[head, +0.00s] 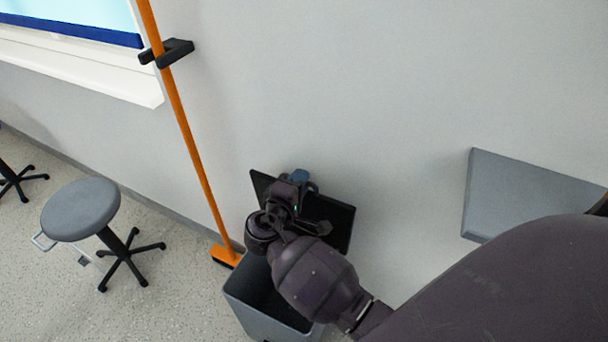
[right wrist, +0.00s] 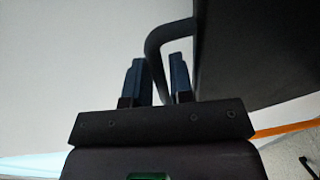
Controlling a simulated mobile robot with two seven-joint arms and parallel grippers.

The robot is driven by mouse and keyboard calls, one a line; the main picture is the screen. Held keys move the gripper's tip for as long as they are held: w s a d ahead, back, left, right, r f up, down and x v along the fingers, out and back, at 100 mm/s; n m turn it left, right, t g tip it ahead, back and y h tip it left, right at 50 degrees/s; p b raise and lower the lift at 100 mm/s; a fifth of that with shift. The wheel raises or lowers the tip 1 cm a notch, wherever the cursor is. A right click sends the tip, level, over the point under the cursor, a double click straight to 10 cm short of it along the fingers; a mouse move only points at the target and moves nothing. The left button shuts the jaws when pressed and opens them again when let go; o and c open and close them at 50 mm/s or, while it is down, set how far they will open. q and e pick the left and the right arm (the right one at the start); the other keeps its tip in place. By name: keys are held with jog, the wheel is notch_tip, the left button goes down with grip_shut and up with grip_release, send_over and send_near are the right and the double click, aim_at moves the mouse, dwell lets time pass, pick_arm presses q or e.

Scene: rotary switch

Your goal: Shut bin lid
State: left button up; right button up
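The grey bin (head: 240,303) stands on the floor by the wall with its top open. Its dark lid (head: 339,222) is raised, tilted up near the wall behind the bin. My right gripper (head: 301,180) is in front of the lid and covers part of it. In the right wrist view, the lid (right wrist: 260,45) fills the upper right. A dark bent handle (right wrist: 154,55) comes off its edge and passes between the two blue fingers of my right gripper (right wrist: 158,75). The fingers are apart, with a gap beside the handle. My left gripper is out of view.
An orange pole (head: 185,130) in a wall clip (head: 167,53) stands just left of the bin. A grey stool (head: 82,208) is farther left. A grey panel (head: 520,195) is on the wall at right. Open floor lies between stool and bin.

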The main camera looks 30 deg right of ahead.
jog(key=shift+w+d, duration=0.1)
jog(key=shift+d, duration=0.1)
grip_shut()
jog(key=shift+a+f, duration=0.1)
